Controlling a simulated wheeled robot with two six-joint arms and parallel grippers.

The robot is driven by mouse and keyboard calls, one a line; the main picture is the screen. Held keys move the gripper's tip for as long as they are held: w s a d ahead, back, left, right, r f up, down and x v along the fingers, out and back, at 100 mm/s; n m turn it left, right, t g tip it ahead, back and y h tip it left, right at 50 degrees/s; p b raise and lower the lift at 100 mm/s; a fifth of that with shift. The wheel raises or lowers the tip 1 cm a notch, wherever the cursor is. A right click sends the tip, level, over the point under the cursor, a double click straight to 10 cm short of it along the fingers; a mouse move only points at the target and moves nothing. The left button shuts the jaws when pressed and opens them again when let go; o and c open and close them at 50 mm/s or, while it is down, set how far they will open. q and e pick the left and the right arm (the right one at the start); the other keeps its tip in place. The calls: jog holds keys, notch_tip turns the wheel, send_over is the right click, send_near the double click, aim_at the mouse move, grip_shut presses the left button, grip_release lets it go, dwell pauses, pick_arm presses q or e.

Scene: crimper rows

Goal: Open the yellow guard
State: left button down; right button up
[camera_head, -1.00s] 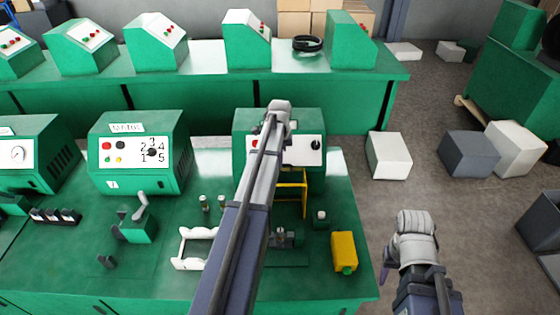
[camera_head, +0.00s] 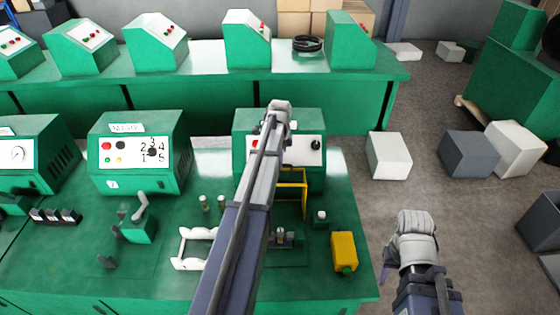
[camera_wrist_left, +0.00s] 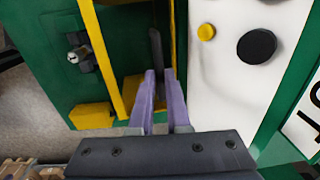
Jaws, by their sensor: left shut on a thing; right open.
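The yellow guard (camera_head: 304,187) is a yellow frame in front of the green crimper with the white panel (camera_head: 301,150), partly hidden by my left arm in the head view. In the left wrist view its yellow bars (camera_wrist_left: 97,50) run beside the white panel. My left gripper (camera_wrist_left: 159,74) has its purple fingers close together at the guard, shut on a part of it; the exact contact is hard to see. In the head view the left gripper is hidden behind its own arm. My right gripper (camera_head: 386,272) is open and empty, off the right edge of the table.
A white cradle (camera_head: 194,248) and a green lever device (camera_head: 138,226) stand to the left. A second machine (camera_head: 140,152) stands left of the crimper. Loose blocks (camera_head: 388,156) lie on the floor at the right.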

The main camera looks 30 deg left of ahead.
pick_arm(q)
jog(key=s+d, duration=0.1)
jog(key=s, duration=0.1)
jog(key=s+d+r+t+y, duration=0.1)
jog(key=s, duration=0.1)
jog(key=s+d+r+t+p, duration=0.1)
jog(key=s, duration=0.1)
jog(key=shift+s+d, duration=0.15)
jog(key=shift+d, duration=0.25)
jog(key=shift+s+d, duration=0.15)
jog(key=shift+s, duration=0.1)
jog(key=c, duration=0.9)
grip_release()
jog(key=shift+w, duration=0.1)
